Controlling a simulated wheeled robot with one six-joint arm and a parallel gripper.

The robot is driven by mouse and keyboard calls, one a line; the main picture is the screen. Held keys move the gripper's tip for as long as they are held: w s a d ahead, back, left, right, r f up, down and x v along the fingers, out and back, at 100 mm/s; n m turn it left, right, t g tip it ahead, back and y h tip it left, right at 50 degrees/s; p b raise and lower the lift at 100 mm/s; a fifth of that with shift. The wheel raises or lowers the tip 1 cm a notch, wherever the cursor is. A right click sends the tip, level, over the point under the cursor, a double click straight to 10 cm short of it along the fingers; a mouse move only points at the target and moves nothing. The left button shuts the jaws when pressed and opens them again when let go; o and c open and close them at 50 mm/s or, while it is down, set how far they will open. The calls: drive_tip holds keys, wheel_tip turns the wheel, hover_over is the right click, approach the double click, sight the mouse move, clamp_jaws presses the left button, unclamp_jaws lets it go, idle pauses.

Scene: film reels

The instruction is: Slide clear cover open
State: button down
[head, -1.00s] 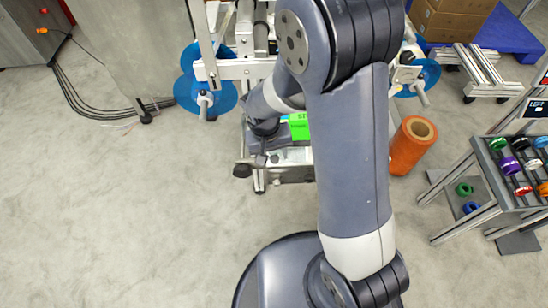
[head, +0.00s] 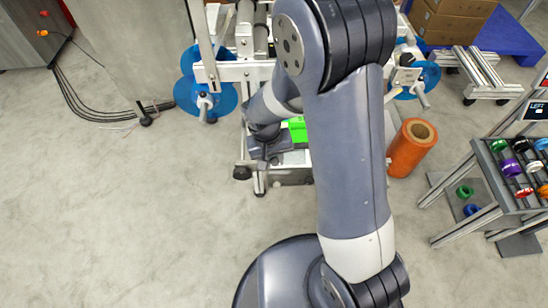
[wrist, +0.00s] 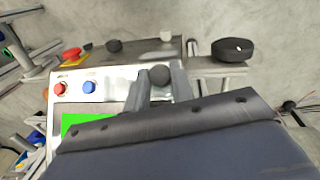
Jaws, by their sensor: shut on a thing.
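My gripper (wrist: 159,84) is shut on a round black knob (wrist: 159,74) in the wrist view, with a grey finger on each side of it. The knob stands at the edge of the machine's pale control panel (wrist: 117,88). I cannot make out the outline of the clear cover in either view. In the head view my arm hides much of the machine (head: 240,71), and the fingertips and knob cannot be told apart there.
A red button (wrist: 60,88) and a blue button (wrist: 89,87) sit on the panel. A green screen (wrist: 75,122) is partly hidden by my gripper body. An orange roll (head: 411,147) stands right of the machine. A rack of coloured reels (head: 515,170) is farther right.

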sight(276, 157)
drive_tip(key=w+r+p, duration=0.2)
drive_tip(key=shift+w+r, duration=0.2)
drive_tip(key=shift+r, duration=0.15)
drive_tip(key=shift+w+r, duration=0.2)
drive_tip(key=shift+w, duration=0.2)
drive_tip(key=c, duration=1.2)
unclamp_jaws()
wheel_tip(276, 157, up, 11)
drive_tip(key=a+p, duration=0.1)
drive_tip(key=p, duration=0.1)
drive_tip(key=shift+s+a+f+p, duration=0.15)
drive_tip(key=shift+a+f+p, duration=0.05)
drive_tip(key=shift+p, duration=0.2)
